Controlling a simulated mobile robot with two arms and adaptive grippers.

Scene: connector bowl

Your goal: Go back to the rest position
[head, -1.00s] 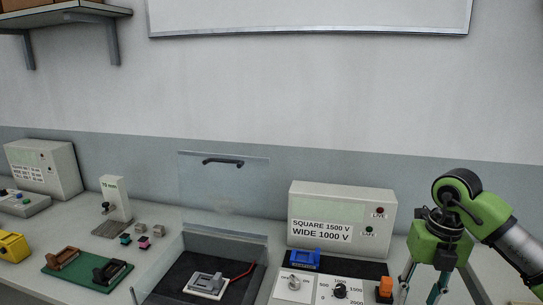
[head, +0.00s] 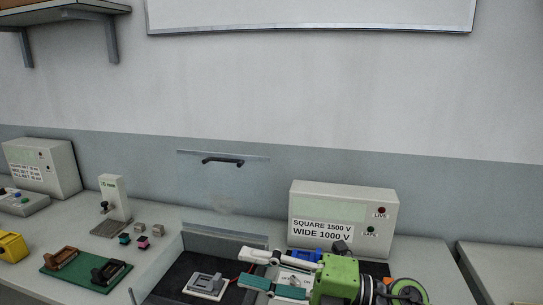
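My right gripper (head: 243,267) lies sideways, pointing left, over the right side of the recessed bay and the front of the test unit. Its two fingers are apart, and I see nothing held between them. A thin sliver at the bottom edge, left of the bay, may be a fingertip of my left gripper; the rest of that arm is out of view. A grey fixture (head: 206,284) sits in the dark bay, left of the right gripper. The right gripper hides most of the control panel and part of the blue connector piece (head: 305,256).
A box labelled SQUARE 1500 V, WIDE 1000 V (head: 342,215) stands behind the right gripper. A clear raised cover with a handle (head: 222,160) stands behind the bay. A green mat (head: 87,274) with brown and black holders, small connectors and a gauge stand (head: 114,203) are left.

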